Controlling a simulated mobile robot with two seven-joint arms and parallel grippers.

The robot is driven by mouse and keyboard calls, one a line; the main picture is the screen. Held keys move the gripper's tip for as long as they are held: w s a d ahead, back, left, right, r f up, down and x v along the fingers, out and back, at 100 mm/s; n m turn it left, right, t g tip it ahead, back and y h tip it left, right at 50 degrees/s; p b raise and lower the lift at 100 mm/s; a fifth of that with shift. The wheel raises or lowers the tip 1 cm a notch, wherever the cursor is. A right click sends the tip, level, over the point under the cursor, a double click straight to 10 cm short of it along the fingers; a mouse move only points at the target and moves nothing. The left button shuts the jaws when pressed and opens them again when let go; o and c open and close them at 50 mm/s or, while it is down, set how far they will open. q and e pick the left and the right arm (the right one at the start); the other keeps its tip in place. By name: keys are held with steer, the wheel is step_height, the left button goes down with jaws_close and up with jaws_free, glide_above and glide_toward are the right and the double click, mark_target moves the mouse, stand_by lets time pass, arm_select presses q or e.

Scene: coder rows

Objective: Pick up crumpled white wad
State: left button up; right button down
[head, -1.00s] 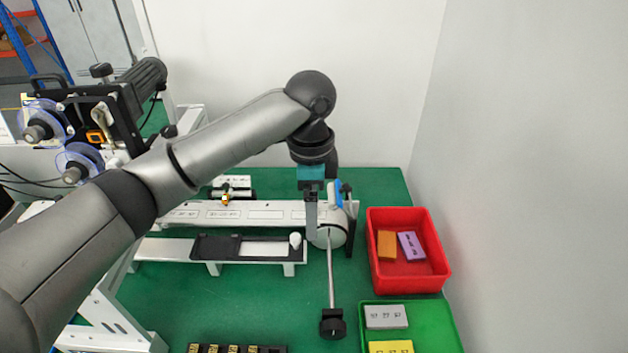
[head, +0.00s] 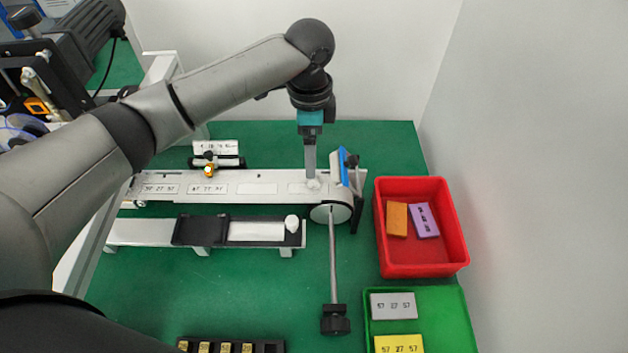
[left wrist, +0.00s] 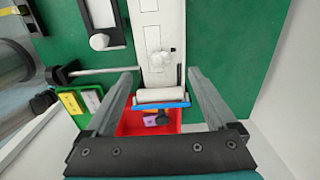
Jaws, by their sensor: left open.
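The crumpled white wad (head: 314,184) lies on the white conveyor belt (head: 225,187), near its right end. In the left wrist view the wad (left wrist: 160,62) shows whole on the belt, beyond the fingertips and roughly midway between them. My left gripper (head: 310,168) points down at the wad in the head view, its tip just behind or above it; the exact gap is hard to tell. In the left wrist view the fingers of this gripper (left wrist: 161,76) are wide apart with nothing between them. My right gripper is not in view.
A blue-edged plate (head: 343,167) stands at the belt's end. A red bin (head: 420,258) and a green tray (head: 425,315) holding blocks are at right. A lower white shelf (head: 135,232) carries a black slider and round white knob (head: 291,223). A grey rod (head: 332,260) juts forward.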

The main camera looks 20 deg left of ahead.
arm_select(q)
step_height(320, 180, down, 4)
steer(key=shift+r, duration=0.25)
step_height(320, 180, down, 5)
steer(key=shift+r+b, duration=0.1)
steer(key=shift+b, duration=0.5)
steer(key=c, duration=1.4)
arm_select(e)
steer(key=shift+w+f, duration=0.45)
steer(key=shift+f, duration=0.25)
arm_select(q)
steer(key=shift+r, duration=0.15)
